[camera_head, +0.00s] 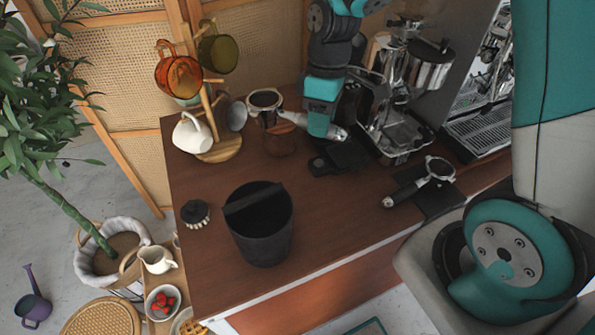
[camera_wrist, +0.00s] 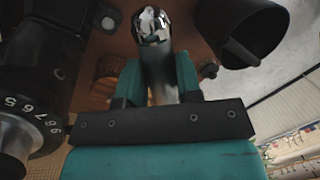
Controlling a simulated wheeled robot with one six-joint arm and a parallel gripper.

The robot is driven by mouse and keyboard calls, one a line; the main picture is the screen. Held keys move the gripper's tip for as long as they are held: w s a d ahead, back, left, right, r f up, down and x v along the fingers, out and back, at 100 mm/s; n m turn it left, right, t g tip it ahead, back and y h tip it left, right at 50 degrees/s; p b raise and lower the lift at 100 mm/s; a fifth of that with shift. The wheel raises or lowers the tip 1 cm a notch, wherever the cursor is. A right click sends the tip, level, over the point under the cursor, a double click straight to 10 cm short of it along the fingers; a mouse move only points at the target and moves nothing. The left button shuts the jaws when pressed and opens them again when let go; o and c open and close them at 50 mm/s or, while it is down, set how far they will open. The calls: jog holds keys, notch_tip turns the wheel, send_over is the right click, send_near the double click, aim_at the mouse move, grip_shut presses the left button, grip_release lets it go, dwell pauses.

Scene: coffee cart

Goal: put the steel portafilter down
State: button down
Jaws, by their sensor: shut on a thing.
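The steel portafilter (camera_head: 266,100) is at the back of the wooden counter in the head view, its round basket to the left and its metal handle running right to my gripper (camera_head: 319,128). My gripper is shut on the handle. In the wrist view the portafilter (camera_wrist: 152,25) extends away from between the teal fingers (camera_wrist: 160,75), with its shiny end at the top. The fingers hide part of the handle. I cannot tell whether it touches the counter. A second portafilter (camera_head: 438,168) lies on a black mat (camera_head: 447,199) at the right.
A black knock box (camera_head: 261,249) stands at the front, also in the wrist view (camera_wrist: 240,30). A round brush (camera_head: 195,212) is left of it. A mug tree (camera_head: 219,148) stands left of the basket. A small wooden item (camera_head: 280,140) is close below it. The espresso machine (camera_head: 480,128) is right.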

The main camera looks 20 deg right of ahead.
jog(key=p, duration=0.3)
send_over(313, 192)
jog(key=f, duration=1.4)
jog(key=shift+w+d+f, duration=0.2)
jog(key=shift+w+d, duration=0.05)
jog(key=shift+w, duration=0.05)
jog(key=shift+f, duration=1.9)
jog(key=shift+f, duration=0.2)
jog(key=c, duration=0.8)
grip_release()
jog(key=shift+r, duration=0.15)
